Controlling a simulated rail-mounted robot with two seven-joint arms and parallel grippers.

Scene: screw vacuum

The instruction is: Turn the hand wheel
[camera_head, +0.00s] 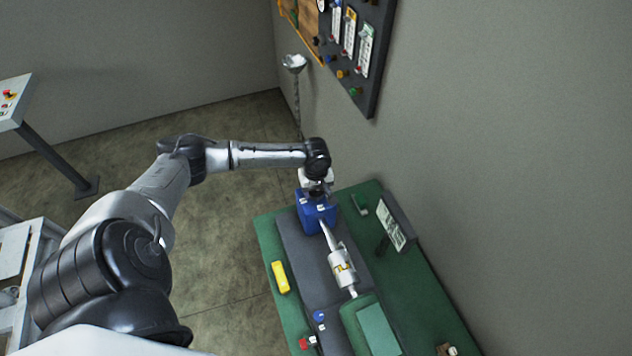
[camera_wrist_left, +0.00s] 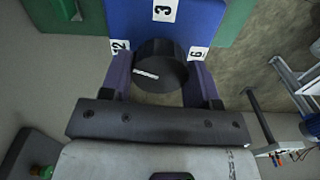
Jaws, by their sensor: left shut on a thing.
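The hand wheel (camera_wrist_left: 158,68) is a dark round knob with a white mark, on a blue box (camera_wrist_left: 198,20) with white number labels; 3, 6 and 12 are readable in the left wrist view. My left gripper (camera_wrist_left: 160,84) is shut on the wheel, one finger on each side. In the head view the blue box (camera_head: 318,214) stands at the far end of the green bench, and my left gripper (camera_head: 317,188) is over it. The wheel is mostly hidden there by the gripper. My right gripper is not in view.
A white cylinder (camera_head: 342,266) and pipe join the blue box along the green bench (camera_head: 268,238). A yellow block (camera_head: 280,277) lies on the bench's left side. A tilted panel (camera_head: 393,226) stands on the right near the wall. A dark switch board (camera_head: 372,75) hangs on the wall.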

